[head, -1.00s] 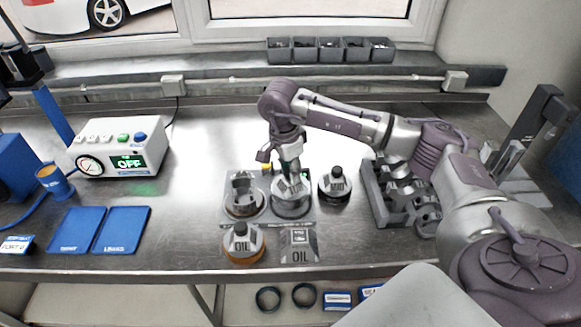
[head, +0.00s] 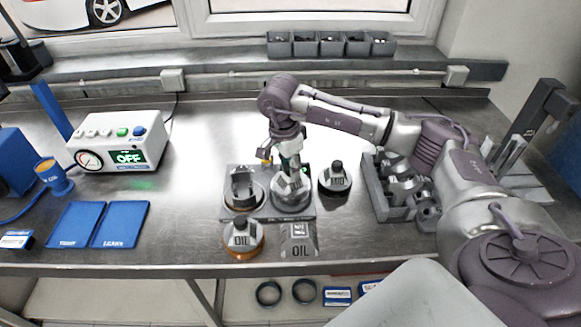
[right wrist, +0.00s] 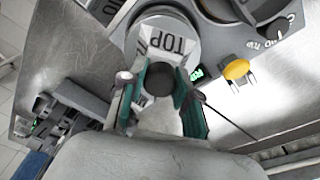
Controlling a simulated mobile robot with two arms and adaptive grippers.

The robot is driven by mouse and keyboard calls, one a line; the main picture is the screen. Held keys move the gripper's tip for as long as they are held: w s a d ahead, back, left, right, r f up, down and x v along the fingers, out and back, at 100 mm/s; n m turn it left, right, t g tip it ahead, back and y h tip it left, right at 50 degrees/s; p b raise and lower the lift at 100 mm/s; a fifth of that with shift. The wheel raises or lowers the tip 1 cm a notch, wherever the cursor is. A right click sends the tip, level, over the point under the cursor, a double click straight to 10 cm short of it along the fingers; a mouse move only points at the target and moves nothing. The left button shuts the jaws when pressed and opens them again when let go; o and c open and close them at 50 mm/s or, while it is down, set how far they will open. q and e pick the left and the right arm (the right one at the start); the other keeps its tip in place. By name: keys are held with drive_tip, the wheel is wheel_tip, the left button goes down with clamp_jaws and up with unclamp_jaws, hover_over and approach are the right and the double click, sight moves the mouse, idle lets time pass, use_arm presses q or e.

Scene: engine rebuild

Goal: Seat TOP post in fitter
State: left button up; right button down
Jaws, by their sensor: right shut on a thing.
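The TOP post shows in the right wrist view as a pale round piece (right wrist: 172,42) lettered TOP with a dark knob. My right gripper (right wrist: 160,84) is shut on that dark knob, its green fingers on either side. In the head view the right gripper (head: 290,165) points down onto the TOP post (head: 291,191), which stands over the right side of the fitter plate (head: 268,215). Whether it is fully seated is hidden. The fitter's left place holds a grey forked piece on a round base (head: 243,190). My left gripper is not in view.
A dark knobbed post (head: 335,181) stands right of the fitter. An OIL post (head: 241,239) and an OIL block (head: 299,240) stand in front. A grey rack (head: 381,205) is at right. Blue mats (head: 121,224) and a box reading OFF (head: 118,143) are at left.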

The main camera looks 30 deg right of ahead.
drive_tip(key=shift+f+b, duration=0.15)
drive_tip(key=shift+b, duration=0.3)
idle(1.3)
drive_tip(key=shift+f+b, duration=0.6)
idle(0.3)
idle(0.4)
drive_tip(key=shift+c, duration=1.8)
unclamp_jaws()
drive_tip(key=shift+r, duration=0.1)
drive_tip(key=shift+r+p, duration=1.75)
drive_tip(key=shift+r, duration=1.25)
